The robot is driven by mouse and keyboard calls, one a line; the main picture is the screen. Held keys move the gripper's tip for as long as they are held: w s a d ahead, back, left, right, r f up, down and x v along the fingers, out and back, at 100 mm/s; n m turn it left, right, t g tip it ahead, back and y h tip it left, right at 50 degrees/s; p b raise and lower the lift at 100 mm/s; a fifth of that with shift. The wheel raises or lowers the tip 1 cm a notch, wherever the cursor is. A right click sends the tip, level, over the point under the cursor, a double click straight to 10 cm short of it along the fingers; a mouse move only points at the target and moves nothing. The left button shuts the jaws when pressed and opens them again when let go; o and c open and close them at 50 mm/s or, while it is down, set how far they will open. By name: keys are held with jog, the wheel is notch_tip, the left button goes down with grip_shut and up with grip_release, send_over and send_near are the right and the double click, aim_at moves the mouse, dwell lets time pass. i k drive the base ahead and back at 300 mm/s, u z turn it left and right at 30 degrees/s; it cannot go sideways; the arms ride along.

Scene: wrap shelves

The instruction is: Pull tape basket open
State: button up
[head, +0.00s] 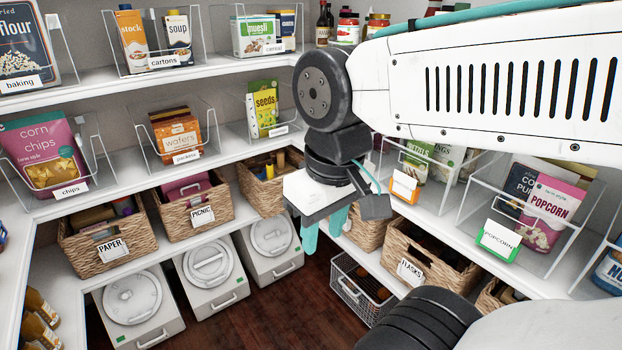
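My gripper (324,228) hangs in the middle of the view, its two teal fingers pointing down with a gap between them. It looks open, with nothing between the fingers. No label reading "tape" can be read. A wicker basket (368,235) stands on the right shelf just behind and right of the fingers; its label is hidden. Another wicker basket (262,195) stands at the back corner, left of my gripper, with a yellow item in it; its label cannot be read. I cannot tell which is the tape basket. No contact between the fingers and a basket is clear.
On the same level are baskets labelled PAPER (125,240), PICNIC (195,222) and what reads as FLASKS (435,257). White lidded bins (213,275) and a wire basket (362,292) stand below. Clear-fronted bins fill the shelves above. The wooden floor (275,315) is free.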

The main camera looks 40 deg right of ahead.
aim_at(277, 180)
jog(key=k, duration=0.4)
jog(key=z, duration=0.6)
jog(key=i, duration=0.5)
jog(key=z, duration=0.1)
